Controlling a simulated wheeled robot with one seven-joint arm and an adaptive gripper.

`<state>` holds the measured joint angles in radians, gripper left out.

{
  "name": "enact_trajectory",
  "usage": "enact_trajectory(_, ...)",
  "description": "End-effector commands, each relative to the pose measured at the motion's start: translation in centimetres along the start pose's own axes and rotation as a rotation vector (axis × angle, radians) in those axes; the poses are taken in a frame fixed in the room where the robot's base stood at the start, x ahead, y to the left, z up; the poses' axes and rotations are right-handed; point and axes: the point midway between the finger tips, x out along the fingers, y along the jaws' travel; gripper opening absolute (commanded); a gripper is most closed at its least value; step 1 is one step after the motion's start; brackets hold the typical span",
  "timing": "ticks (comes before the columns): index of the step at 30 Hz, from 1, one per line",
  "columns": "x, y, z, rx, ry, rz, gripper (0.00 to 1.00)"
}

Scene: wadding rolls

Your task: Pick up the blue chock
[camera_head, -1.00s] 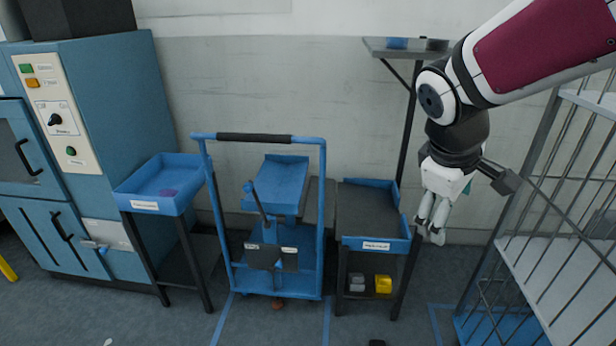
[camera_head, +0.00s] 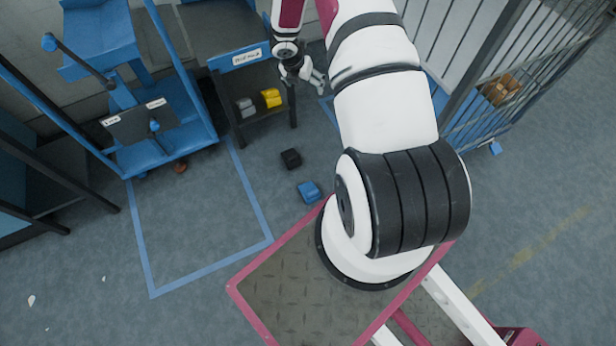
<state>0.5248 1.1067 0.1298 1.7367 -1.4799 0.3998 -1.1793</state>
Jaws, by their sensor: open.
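The blue chock (camera_head: 308,191) lies on the floor in the head view, just beyond the maroon-edged plate of my base and right of a taped floor outline. My gripper (camera_head: 318,84) is at the top centre, pointing down and to the right beside the small stand. It is open and nothing shows between its fingers. It is well apart from the blue chock, which lies lower in the picture. No part of the chock appears covered by my arm.
A black chock (camera_head: 291,158) lies close to the blue one. A stand (camera_head: 240,62) holds yellow (camera_head: 271,97) and grey (camera_head: 246,107) blocks on its lower shelf. A blue trolley (camera_head: 165,150) stands left. A wire cage (camera_head: 500,80) stands right. The taped floor area is clear.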

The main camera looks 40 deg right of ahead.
Motion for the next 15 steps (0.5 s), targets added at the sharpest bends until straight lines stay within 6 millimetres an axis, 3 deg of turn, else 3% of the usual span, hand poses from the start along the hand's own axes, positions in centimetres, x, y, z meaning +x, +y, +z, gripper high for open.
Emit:
enact_trajectory(1,4.3,-0.2,-2.3,-0.073,0.036,0.004,0.82)
enact_trajectory(6,14.8,-0.7,-9.6,-0.325,0.135,0.061,0.82)
enact_trajectory(9,20.1,-1.3,-14.5,-0.46,0.191,0.108,0.82)
enact_trajectory(12,24.0,-1.9,-19.1,-0.571,0.238,0.156,0.82)
enact_trajectory(15,26.6,-2.2,-22.8,-0.653,0.271,0.198,0.82)
